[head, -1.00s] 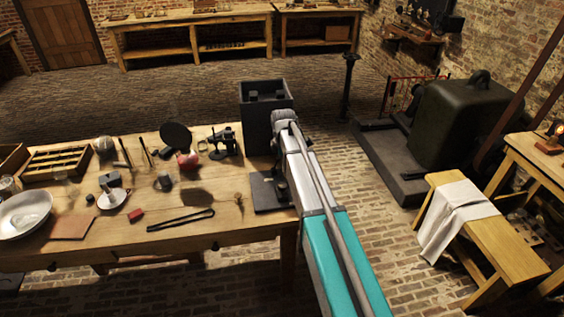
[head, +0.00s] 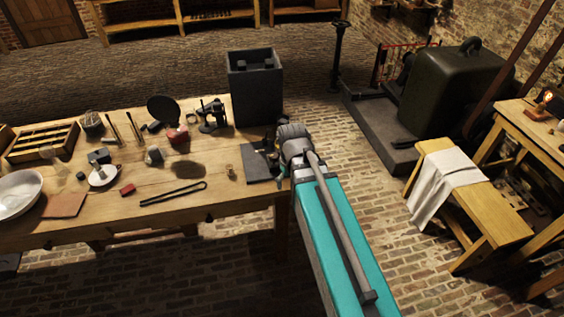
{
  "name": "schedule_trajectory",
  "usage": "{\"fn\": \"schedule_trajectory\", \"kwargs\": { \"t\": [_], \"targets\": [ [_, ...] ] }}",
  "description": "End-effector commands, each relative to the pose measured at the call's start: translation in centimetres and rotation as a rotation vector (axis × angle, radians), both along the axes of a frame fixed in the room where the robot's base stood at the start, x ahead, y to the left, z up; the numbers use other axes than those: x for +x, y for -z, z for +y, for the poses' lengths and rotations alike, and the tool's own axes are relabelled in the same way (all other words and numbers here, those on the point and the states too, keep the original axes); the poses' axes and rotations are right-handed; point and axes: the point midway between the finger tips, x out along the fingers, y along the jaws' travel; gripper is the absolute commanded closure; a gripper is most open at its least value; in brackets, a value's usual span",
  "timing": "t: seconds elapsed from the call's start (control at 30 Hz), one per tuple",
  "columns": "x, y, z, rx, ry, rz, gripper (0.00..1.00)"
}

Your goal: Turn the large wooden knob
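I cannot make out a large wooden knob for certain. A small wood-coloured upright piece (head: 229,172) stands on the workbench (head: 225,200), left of a dark flat base plate (head: 257,170) at the bench's right end. Dark parts stand on that plate, and my arm's wrist covers its right side. My gripper (head: 272,150) is at the end of my arm, over or beside the plate. It is small, dark and partly hidden by the wrist, so its fingers and any contact cannot be told.
A tall dark open box (head: 255,90) stands behind the plate. Black tongs (head: 173,194), a small dark instrument (head: 212,115) and a white bowl (head: 17,193) are on the bench. A wooden bench with a cloth (head: 446,185) stands right; brick floor lies between.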

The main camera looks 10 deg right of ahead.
Motion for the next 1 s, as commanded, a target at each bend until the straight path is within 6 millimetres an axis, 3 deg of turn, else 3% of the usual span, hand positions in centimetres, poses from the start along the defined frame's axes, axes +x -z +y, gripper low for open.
{"fn": "schedule_trajectory", "kwargs": {
  "t": [0.03, 0.2, 0.57, 0.77, 1.0],
  "targets": [
    [-1.3, 0.0, 0.0, 0.000, 0.044, 0.000, 0.05],
    [-2.9, 0.0, 0.1, 0.000, 0.150, 0.000, 0.05],
    [-3.1, 0.0, 0.2, 0.000, 0.177, 0.000, 0.05],
    [-3.1, 0.0, 0.2, 0.000, 0.176, 0.000, 0.42],
    [-3.1, 0.0, 0.2, 0.000, 0.176, 0.000, 0.43]
  ]
}}
